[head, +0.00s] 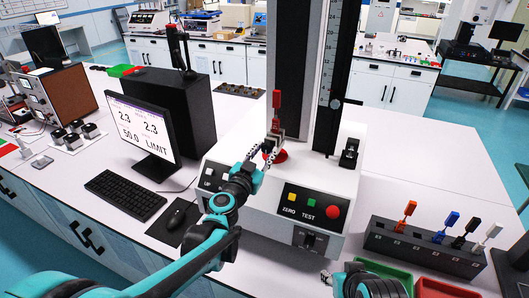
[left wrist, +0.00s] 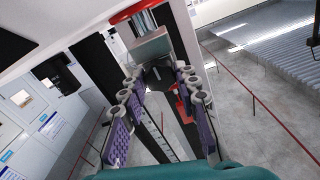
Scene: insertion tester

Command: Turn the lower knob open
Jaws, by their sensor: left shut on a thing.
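The tester (head: 265,185) stands at the middle of the bench, with a red disc (head: 278,156) on its base. A small grey lower grip sits above the disc, with a red piece (head: 276,102) above it. My left gripper (head: 268,150) is at the lower grip, its fingers pointing at it. In the left wrist view my left gripper (left wrist: 160,74) has its fingers on either side of a grey block (left wrist: 150,44), shut on what appears to be the lower knob. The fingers hide most of the knob, so its turn angle is unclear. My right gripper (head: 340,278) is low at the front, its jaws unclear.
A monitor (head: 142,128), keyboard (head: 125,195) and mouse (head: 176,217) lie left of the tester. Buttons (head: 310,204) line the tester's front.

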